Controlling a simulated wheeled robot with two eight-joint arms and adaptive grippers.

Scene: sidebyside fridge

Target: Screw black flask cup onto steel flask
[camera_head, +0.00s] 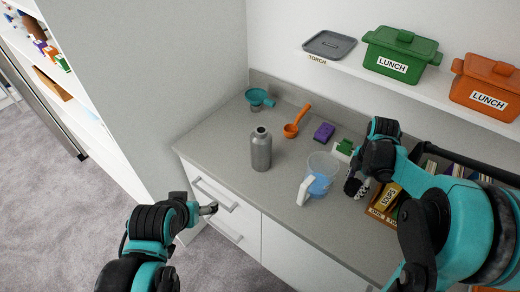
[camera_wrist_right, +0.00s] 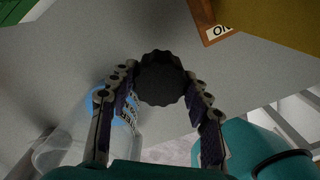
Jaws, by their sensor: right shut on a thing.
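The steel flask (camera_head: 261,152) stands upright on the grey counter, its narrow neck open at the top. The black flask cup (camera_wrist_right: 162,78) has a scalloped rim and sits between the fingertips of my right gripper (camera_wrist_right: 160,90) in the right wrist view. My right gripper (camera_head: 356,188) is shut on the cup, above the counter beside the clear jug and well to the right of the flask. The cup is hard to tell apart from the dark fingers in the head view. My left gripper (camera_head: 208,209) is near the drawer front; its fingers are too small to read.
A clear jug with blue contents (camera_head: 319,178) stands between the flask and my right gripper. A teal funnel (camera_head: 259,98), orange scoop (camera_head: 296,122) and purple sponge (camera_head: 324,132) lie behind. A soup box (camera_head: 386,200) is at right. A shelf (camera_head: 400,84) with lunch boxes hangs above.

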